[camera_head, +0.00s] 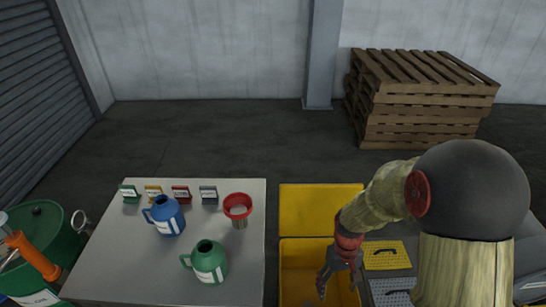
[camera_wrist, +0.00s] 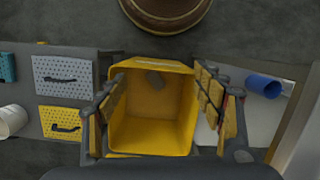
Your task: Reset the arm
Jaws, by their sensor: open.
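My gripper (camera_head: 339,275) hangs at the end of my arm over the yellow bin (camera_head: 321,208), on the right of the head view. In the wrist view my gripper (camera_wrist: 160,80) has its two padded fingers spread wide apart, with nothing between them.
A grey table (camera_head: 120,270) left of the bin holds a blue jug (camera_head: 168,217), a green jug (camera_head: 207,262), a red funnel-like cup (camera_head: 238,207) and several small labelled cards. A green tank (camera_head: 45,235) stands at far left. Wooden pallets (camera_head: 420,95) are stacked behind. Floor between is clear.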

